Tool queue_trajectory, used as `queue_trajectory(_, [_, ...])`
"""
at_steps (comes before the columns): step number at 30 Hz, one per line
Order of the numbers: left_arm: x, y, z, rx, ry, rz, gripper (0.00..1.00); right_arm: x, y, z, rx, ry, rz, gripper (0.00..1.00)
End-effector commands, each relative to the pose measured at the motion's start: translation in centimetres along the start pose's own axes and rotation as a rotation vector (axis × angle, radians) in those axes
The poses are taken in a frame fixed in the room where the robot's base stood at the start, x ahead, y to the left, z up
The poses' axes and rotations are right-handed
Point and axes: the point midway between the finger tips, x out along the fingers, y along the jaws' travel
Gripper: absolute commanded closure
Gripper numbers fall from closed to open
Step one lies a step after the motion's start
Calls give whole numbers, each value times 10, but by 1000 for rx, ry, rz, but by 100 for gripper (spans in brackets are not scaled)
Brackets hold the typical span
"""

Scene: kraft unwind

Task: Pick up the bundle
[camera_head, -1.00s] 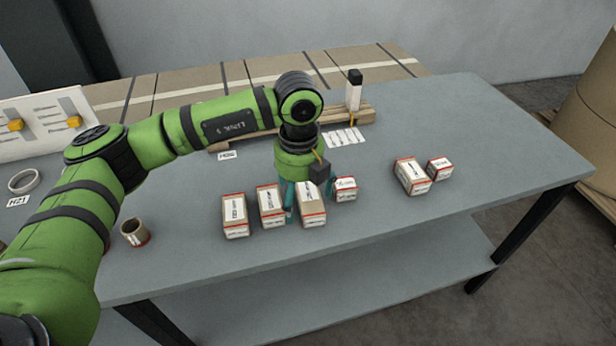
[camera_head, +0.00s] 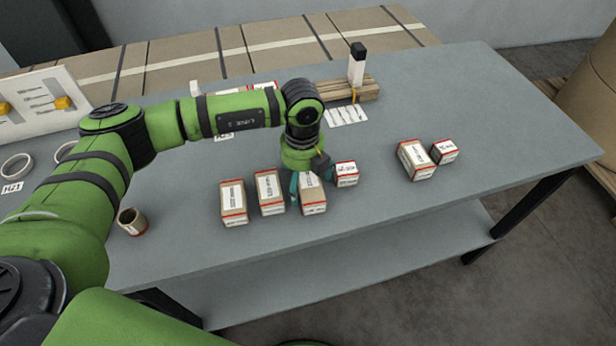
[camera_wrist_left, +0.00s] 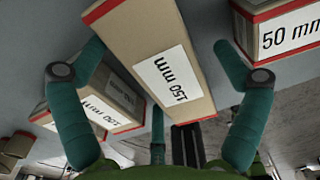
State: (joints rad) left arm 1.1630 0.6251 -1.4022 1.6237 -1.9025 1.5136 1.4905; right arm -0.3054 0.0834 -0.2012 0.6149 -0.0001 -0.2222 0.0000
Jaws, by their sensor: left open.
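My left gripper (camera_head: 311,188) points down over a kraft carton with a white label and red edges (camera_head: 313,206). In the left wrist view this carton (camera_wrist_left: 150,62) reads 150 mm and lies between the open fingers (camera_wrist_left: 158,60); I cannot tell whether they touch it. Similar cartons stand to its left (camera_head: 270,193) (camera_head: 233,203), and a smaller one, the 50 mm carton (camera_wrist_left: 278,35), stands to its right (camera_head: 346,174). A strapped stack of wooden strips (camera_head: 352,92), possibly the bundle, lies at the back. My right gripper is not in view.
Two more cartons (camera_head: 416,160) (camera_head: 444,152) stand farther right on the grey table (camera_head: 490,115). A small cardboard core (camera_head: 132,222) stands near the front left edge. Rings (camera_head: 16,167) and a panel with yellow sliders (camera_head: 40,105) are at the left. The right end is bare.

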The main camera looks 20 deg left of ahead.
Motion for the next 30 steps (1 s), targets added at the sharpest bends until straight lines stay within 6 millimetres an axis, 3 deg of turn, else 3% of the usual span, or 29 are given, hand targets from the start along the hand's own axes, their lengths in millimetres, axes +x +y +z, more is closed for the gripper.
queue_trajectory(5, [0,0,0,1,0,-1,3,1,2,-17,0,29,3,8])
queue_trajectory(9, [0,0,0,1,0,0,59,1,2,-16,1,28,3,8])
queue_trajectory(10, [0,0,0,1,0,0,68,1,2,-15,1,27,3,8])
queue_trajectory(23, [-2,0,0,0,0,0,69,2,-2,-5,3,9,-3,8])
queue_trajectory(30, [-27,-1,1,1,-4,-4,69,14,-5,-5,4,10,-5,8])
